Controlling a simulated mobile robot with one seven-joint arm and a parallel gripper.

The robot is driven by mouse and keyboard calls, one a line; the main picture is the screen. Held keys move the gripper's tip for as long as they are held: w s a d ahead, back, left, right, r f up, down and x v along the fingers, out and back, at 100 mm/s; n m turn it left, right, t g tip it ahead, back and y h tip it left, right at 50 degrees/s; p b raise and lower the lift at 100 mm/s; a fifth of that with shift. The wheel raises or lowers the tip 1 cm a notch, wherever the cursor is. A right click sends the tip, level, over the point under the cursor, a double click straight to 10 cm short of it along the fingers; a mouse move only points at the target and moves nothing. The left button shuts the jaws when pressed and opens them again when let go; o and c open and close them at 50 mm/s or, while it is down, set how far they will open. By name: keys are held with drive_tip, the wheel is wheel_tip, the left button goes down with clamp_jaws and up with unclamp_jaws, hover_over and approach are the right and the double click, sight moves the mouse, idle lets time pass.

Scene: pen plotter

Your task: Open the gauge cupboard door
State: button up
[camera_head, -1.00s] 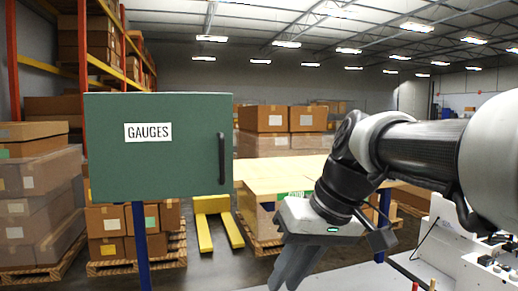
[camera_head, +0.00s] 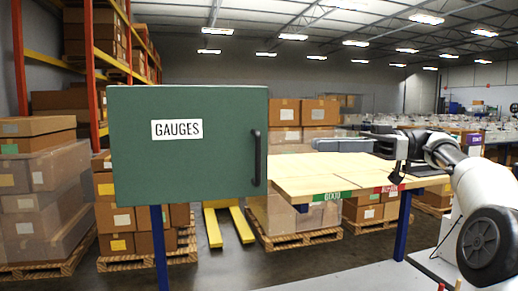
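The gauge cupboard (camera_head: 190,165) is a dark green box on a blue post, with a white label reading GAUGES (camera_head: 177,129) on its front. Its door is shut. A black vertical bar handle (camera_head: 257,158) sits near the right edge of the door. My gripper (camera_head: 316,145) is to the right of the handle, at about the handle's height in the picture, with its grey fingers pointing left. A clear gap shows between the fingertips and the handle. The fingers overlap from this side, so I cannot tell how far apart they are. Nothing shows held in them.
A light wooden table (camera_head: 330,180) with green and red labels on its front edge stands behind and below my gripper. A yellow pallet jack (camera_head: 228,225) and stacked boxes on pallets are behind the cupboard. A pale worktop (camera_head: 350,279) fills the lower right foreground.

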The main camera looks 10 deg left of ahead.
hover_over(258, 178)
drive_tip(key=shift+w, duration=0.35)
drive_tip(key=shift+c, duration=0.5)
clamp_jaws()
